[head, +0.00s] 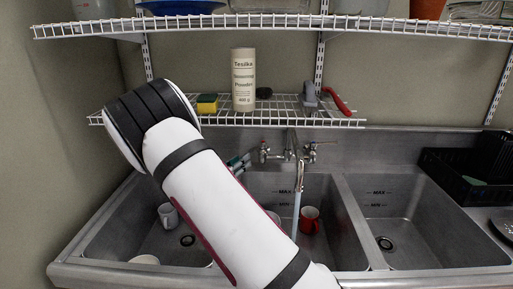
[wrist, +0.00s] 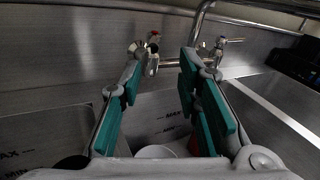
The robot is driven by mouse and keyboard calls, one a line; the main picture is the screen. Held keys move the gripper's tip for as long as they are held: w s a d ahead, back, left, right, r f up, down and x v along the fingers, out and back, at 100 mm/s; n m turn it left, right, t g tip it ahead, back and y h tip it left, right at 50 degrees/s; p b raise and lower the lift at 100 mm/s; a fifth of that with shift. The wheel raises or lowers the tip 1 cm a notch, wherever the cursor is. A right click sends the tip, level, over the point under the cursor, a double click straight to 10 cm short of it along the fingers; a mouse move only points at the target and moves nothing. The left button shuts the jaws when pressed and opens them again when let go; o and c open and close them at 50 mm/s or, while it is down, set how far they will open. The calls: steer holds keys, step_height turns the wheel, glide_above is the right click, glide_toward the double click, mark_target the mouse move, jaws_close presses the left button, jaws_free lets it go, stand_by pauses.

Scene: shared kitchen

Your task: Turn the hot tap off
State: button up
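The tap (head: 290,154) is mounted on the back wall of the sink, its curved spout over the middle basin. A pale stream of water (head: 296,214) falls from the spout. The hot handle (head: 264,148), marked red, is on the left, and the handle marked blue (head: 311,151) is on the right. In the wrist view the red-marked handle (wrist: 152,40) is just beyond my gripper (wrist: 160,66), between and above the fingertips. My gripper is open and empty, with no visible contact. In the head view only its teal-padded fingers (head: 238,163) show past my arm, left of the tap.
A wire shelf (head: 290,119) above the tap holds a sponge (head: 207,103), a tall container (head: 243,80) and a red-handled tool. A red mug (head: 309,219) is in the middle basin, a white mug (head: 168,216) in the left. A black rack (head: 478,172) is right.

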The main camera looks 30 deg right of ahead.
glide_toward(261, 143)
steer(key=shift+n, duration=0.3)
steer(key=x, duration=0.7)
steer(key=shift+w+f, duration=0.1)
steer(key=shift+w, duration=0.05)
jaws_close()
